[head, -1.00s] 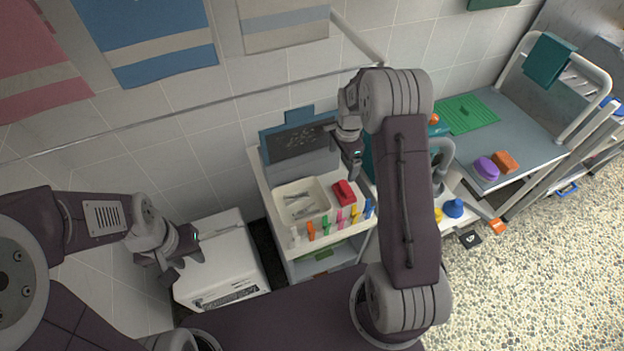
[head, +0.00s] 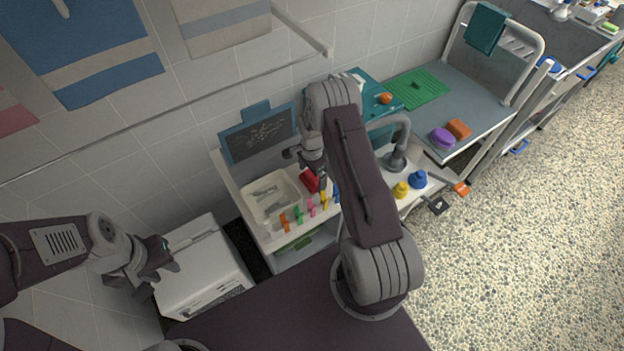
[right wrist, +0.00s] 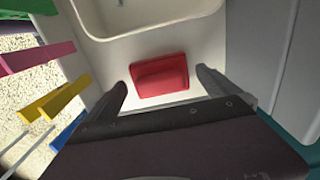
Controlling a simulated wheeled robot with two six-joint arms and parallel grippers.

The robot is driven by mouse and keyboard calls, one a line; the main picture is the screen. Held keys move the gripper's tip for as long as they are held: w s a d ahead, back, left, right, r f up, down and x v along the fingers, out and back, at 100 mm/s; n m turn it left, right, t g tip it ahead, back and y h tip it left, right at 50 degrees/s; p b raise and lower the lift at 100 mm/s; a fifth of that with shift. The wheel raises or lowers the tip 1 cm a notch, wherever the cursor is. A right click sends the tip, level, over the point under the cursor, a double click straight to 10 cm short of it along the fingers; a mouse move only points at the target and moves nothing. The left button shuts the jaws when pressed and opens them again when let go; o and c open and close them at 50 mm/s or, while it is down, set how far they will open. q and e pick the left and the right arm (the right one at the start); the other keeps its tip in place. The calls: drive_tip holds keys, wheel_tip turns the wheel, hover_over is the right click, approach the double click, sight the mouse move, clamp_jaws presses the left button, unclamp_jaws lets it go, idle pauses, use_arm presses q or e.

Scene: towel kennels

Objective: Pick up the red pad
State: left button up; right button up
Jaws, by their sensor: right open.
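The red pad (head: 310,181) lies on the white cart top beside the cream tray (head: 262,212); my right arm partly covers it in the head view. In the right wrist view the red pad (right wrist: 159,75) shows whole, with a raised block on top. My right gripper (right wrist: 160,92) is open, one finger to each side of the pad; the pad is just ahead of the fingertips and I cannot see contact. In the head view my right gripper (head: 318,172) is above the pad. My left gripper (head: 172,262) is by the white box, and its fingers look apart.
Several coloured clips (head: 298,215) line the cart's front edge. A grey faucet (head: 397,150) and yellow and blue knobs (head: 402,189) stand to the right. A white box (head: 205,270) is on the left. A grey table (head: 460,105) holds a purple pad and an orange one.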

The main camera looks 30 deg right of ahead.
sight(312, 175)
drive_tip(key=shift+w+f, duration=0.1)
drive_tip(key=shift+f, duration=0.2)
drive_tip(key=shift+r, duration=0.1)
drive_tip(key=c, duration=1.3)
wheel_tip(312, 175, up, 10)
